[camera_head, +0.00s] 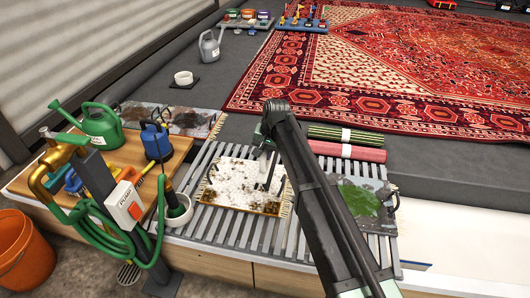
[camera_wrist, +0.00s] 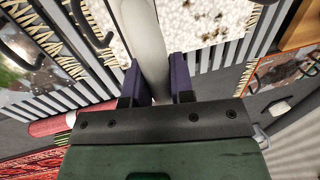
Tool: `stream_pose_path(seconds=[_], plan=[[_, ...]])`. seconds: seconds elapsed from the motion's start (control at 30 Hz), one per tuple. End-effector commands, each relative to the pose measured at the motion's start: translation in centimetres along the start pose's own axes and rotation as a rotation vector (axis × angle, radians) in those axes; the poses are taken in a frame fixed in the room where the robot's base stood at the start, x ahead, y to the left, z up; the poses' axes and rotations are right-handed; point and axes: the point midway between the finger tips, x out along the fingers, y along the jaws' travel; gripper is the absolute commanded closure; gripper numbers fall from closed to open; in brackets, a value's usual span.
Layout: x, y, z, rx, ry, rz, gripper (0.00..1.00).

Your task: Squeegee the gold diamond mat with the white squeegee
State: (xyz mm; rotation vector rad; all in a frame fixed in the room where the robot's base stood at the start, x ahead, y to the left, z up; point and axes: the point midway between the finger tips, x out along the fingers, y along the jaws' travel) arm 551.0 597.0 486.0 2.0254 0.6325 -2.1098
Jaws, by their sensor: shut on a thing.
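The mat (camera_head: 225,182) lies on the slatted rack, covered in white foam with brown patches and a dark, gold-edged lower border with fringe. Its diamond pattern is mostly hidden. The foamy mat also shows at the top of the wrist view (camera_wrist: 200,28). My gripper (camera_wrist: 157,80) is shut on the pale handle of the white squeegee (camera_wrist: 150,45), which runs between the two purple fingers. In the head view my gripper (camera_head: 264,137) is above the mat's upper right part. A dark bar shows below it over the foam; whether it touches the mat I cannot tell.
A grey mat with a green patch (camera_head: 362,200) lies right on the rack (camera_head: 285,235). Green (camera_head: 345,134) and red (camera_head: 347,151) rolls lie behind it.

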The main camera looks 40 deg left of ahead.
Motion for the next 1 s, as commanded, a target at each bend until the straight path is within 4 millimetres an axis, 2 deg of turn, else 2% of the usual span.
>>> stream_pose_path(seconds=[0.17, 0.4, 0.77, 0.87, 0.97, 1.0], plan=[[-0.3, -0.1, 0.0, 0.000, 0.000, 0.000, 1.00], [-3.0, -0.6, 0.0, 0.000, 0.000, 0.000, 1.00], [-3.2, -0.7, 0.0, 0.000, 0.000, 0.000, 1.00], [-4.9, -1.0, 0.0, 0.000, 0.000, 0.000, 1.00], [-8.1, -1.6, 0.0, 0.000, 0.000, 0.000, 1.00], [-9.7, -1.9, 0.0, 0.000, 0.000, 0.000, 1.00]])
